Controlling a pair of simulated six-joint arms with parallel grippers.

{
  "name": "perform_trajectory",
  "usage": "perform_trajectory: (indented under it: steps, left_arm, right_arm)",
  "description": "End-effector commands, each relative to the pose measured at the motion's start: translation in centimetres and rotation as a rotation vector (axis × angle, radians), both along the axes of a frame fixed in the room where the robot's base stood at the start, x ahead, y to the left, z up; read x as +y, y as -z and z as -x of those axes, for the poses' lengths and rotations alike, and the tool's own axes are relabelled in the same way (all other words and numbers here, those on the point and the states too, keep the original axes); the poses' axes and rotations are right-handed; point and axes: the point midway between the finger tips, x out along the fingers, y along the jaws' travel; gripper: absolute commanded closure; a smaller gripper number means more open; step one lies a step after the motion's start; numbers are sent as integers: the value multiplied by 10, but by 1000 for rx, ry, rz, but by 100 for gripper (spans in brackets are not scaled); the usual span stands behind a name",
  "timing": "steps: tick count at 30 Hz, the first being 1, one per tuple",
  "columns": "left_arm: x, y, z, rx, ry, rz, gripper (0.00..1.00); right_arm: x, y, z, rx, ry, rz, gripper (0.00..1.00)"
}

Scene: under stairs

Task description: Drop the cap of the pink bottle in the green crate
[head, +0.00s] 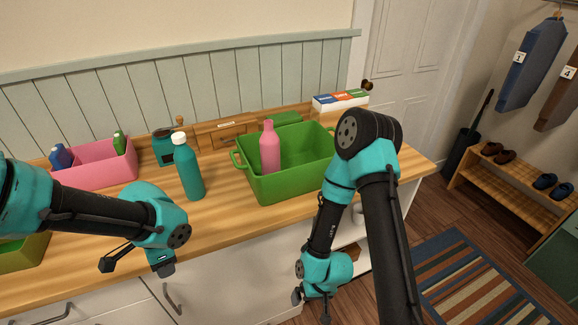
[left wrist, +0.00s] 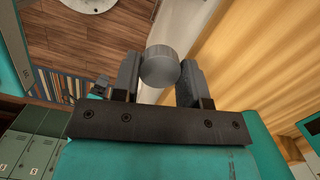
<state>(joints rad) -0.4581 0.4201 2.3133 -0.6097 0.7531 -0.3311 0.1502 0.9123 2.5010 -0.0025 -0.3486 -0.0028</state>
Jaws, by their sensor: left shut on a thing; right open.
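The pink bottle (head: 269,150) stands upright in the green crate (head: 292,183) on the counter; no differently coloured cap shows on its neck. My left gripper (head: 163,268) is over the counter's front edge, left of the crate and well apart from it. In the left wrist view its two fingers (left wrist: 159,88) are shut on a round grey cap (left wrist: 160,66). The cap cannot be made out in the head view. My right gripper (head: 312,304) is open and empty, low in front of the counter; my right arm hides the crate's right end.
A teal bottle with a white cap (head: 188,170) stands between my left arm and the crate. A pink crate (head: 104,165) with bottles is at the left. A teal container (head: 163,148) and a box (head: 340,102) stand at the back. Bare counter lies before the green crate.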

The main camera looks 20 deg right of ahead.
Motion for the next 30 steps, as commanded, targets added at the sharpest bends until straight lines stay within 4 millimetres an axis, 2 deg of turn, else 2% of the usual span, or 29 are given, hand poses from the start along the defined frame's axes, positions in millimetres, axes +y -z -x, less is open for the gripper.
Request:
perform_trajectory:
  steps: [4,8,12,18,23,30]
  left_arm:
    - [6,-12,-19,-14,-135,-3,100]
    - [19,-34,-47,-30,-375,-6,100]
    - [40,-67,-81,-38,-708,-6,100]
    - [68,-112,-115,-20,-1124,1,100]
    - [80,-131,-125,-2,-1291,4,100]
    - [83,-134,-126,2,-1321,1,100]
  right_arm:
    - [0,0,0,0,0,0,3]
    - [0,0,0,0,0,0,3]
    - [0,0,0,0,0,0,3]
    - [0,0,0,0,0,0,3]
    - [0,0,0,0,0,0,3]
    - [0,0,0,0,0,0,3]
